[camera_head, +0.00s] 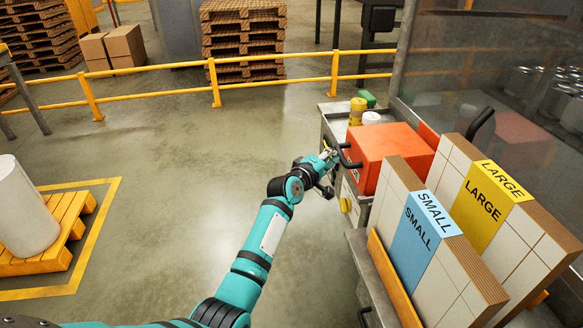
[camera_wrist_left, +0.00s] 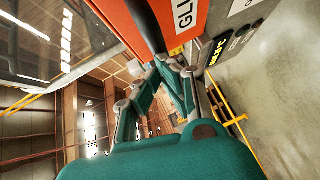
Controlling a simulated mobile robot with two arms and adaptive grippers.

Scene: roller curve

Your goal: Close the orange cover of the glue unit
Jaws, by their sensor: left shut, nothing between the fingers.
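The orange cover (camera_head: 392,146) of the glue unit sits on top of a grey cabinet at right of centre, its top facing up. I cannot tell whether it is fully down. A black handle (camera_head: 347,156) sticks out from its left side. My left gripper (camera_head: 329,156) is shut and empty, just left of this handle; I cannot tell whether they touch. In the left wrist view, the cover's orange face (camera_wrist_left: 127,22) lies just above the fingers (camera_wrist_left: 168,66), beside a white label with partly cut-off letters. My right gripper is not in view.
Boxes marked SMALL (camera_head: 418,235) and LARGE (camera_head: 490,205) stand in front of the unit. Yellow and white containers (camera_head: 358,108) stand behind it. A clear panel (camera_head: 480,80) rises on the right. Open floor (camera_head: 170,180) lies to the left, before a yellow railing (camera_head: 215,85).

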